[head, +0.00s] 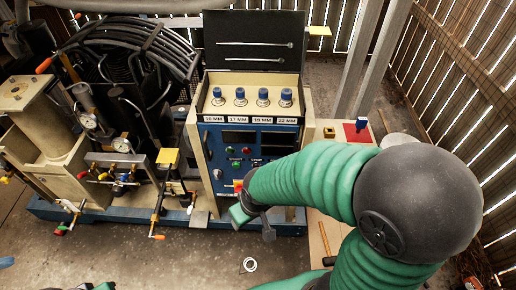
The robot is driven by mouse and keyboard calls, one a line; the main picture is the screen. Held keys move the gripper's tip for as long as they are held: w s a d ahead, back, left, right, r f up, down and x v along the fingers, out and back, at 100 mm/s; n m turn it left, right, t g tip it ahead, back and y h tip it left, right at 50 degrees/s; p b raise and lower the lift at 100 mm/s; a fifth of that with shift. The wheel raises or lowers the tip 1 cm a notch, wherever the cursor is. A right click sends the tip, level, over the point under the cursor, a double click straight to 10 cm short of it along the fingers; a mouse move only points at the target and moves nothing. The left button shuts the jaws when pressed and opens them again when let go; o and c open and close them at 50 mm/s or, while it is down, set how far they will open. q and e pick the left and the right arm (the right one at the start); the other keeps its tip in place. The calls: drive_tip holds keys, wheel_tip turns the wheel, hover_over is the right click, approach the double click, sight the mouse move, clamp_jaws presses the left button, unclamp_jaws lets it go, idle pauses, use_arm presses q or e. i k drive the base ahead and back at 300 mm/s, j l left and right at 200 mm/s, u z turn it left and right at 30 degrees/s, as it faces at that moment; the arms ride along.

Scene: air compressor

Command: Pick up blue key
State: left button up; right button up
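A small blue piece (361,123), which looks like the blue key, stands upright on a red square plate (358,133) on the bench right of the control panel. Its exact shape is too small to tell. My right arm comes in from the right and crosses in front of the bench. My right gripper (254,220) is in front of the panel's lower part, left of and nearer than the blue piece, and apart from it. Its fingers are partly hidden by the wrist, and I see nothing held. Only a green and black bit shows at the bottom left edge; my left gripper cannot be made out.
The blue control panel (238,143) has buttons and a shelf with several blue-topped sockets (240,97) under an open black lid (254,42). A white ring (249,265) lies on the floor. Hoses and valves fill the left.

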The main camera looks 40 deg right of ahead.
sight(361, 123)
drive_tip(key=z, duration=1)
